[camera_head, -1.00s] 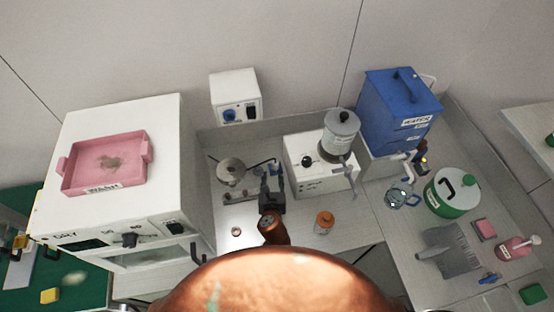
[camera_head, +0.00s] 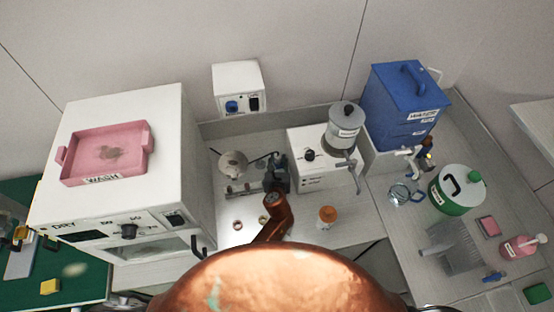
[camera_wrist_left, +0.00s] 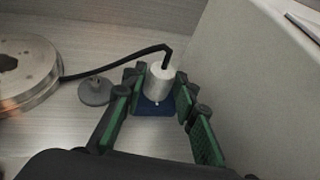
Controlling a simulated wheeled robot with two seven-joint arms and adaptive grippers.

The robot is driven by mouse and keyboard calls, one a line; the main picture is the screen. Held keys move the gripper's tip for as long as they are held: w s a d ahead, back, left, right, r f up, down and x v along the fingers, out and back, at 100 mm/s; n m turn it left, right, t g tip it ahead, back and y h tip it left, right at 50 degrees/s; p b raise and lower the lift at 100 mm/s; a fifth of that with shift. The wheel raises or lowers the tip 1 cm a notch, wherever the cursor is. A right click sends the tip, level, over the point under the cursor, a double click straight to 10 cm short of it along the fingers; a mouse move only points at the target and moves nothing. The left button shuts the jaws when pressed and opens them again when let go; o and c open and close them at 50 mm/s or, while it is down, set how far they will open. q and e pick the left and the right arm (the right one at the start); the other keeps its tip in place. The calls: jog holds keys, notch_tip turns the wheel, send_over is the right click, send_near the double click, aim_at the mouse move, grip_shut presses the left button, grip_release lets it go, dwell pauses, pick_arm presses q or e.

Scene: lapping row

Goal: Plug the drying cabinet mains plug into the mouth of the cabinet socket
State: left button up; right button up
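The plug, a pale cylinder (camera_wrist_left: 160,82) with a black cable (camera_wrist_left: 120,62) from its top, stands upright on a small blue base (camera_wrist_left: 152,107) in the left wrist view. My left gripper (camera_wrist_left: 160,88) has its green-padded fingers on either side of the plug, with small gaps visible. In the head view my left gripper (camera_head: 278,172) hides the plug. The white drying cabinet (camera_head: 130,120) stands at the left. A white wall box (camera_head: 238,88) carries a round blue socket-like fitting (camera_head: 232,106) and a dark switch. My right gripper does not show.
A round metal disc (camera_wrist_left: 25,75) and a small grey disc (camera_wrist_left: 95,90) lie left of the plug. A white machine (camera_head: 310,165) stands close on the right. An orange-capped jar (camera_head: 327,216) stands nearer. A pink tray (camera_head: 105,155) sits on the cabinet.

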pick_arm(q)
jog(key=c, duration=0.6)
grip_shut()
jog(key=shift+r, duration=0.1)
